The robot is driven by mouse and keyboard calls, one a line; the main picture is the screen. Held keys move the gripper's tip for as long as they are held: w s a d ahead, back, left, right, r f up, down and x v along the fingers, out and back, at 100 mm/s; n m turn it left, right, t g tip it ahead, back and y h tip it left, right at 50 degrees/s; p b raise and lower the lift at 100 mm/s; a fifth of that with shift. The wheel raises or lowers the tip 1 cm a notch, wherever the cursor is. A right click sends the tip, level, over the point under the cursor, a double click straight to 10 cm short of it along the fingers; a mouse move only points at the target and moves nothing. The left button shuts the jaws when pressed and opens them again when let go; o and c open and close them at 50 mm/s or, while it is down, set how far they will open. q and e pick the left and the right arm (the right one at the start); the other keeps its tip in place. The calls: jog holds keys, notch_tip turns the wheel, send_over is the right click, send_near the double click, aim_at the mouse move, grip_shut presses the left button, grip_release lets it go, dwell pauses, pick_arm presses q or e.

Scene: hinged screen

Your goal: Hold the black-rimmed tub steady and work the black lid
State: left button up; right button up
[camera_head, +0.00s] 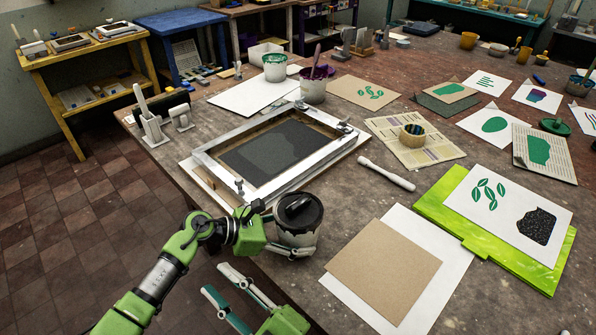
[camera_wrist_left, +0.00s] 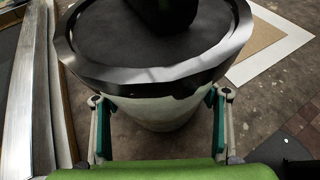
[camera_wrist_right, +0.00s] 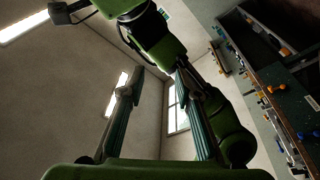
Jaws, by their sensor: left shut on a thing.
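The whitish tub (camera_head: 296,239) stands upright on the table near its front edge, with a black rim. The black lid (camera_head: 312,216) lies on its top, with a raised black handle (camera_head: 298,204). The left wrist view shows the tub (camera_wrist_left: 155,112) and lid (camera_wrist_left: 110,40) close up. My left gripper (camera_wrist_left: 160,98) is shut on the tub, one finger on each side, below the rim. The fingertips are partly hidden in the head view. My right gripper (camera_head: 214,278) is open and empty, left of and nearer than the tub, off the table edge.
A framed screen (camera_head: 275,150) lies behind the tub. A white stick-like tool (camera_head: 386,174) lies right of it. A brown sheet on white paper (camera_head: 383,268) lies to the right of the tub. A green board (camera_head: 432,212) with a printed sheet lies farther right.

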notch_tip(320, 180, up, 8)
jog(key=w+a+n+g+y, duration=0.3)
jog(key=n+g+y, duration=0.15)
jog(key=n, duration=0.65)
notch_tip(320, 180, up, 4)
jog(key=n+g+h, duration=0.8)
jog(key=n+h, duration=1.3)
jog(key=n, duration=1.2)
send_over(298, 201)
jog(key=shift+f+y, duration=0.1)
jog(key=shift+y, duration=0.15)
notch_tip(298, 201, down, 7)
jog(key=shift+f, duration=0.1)
grip_shut()
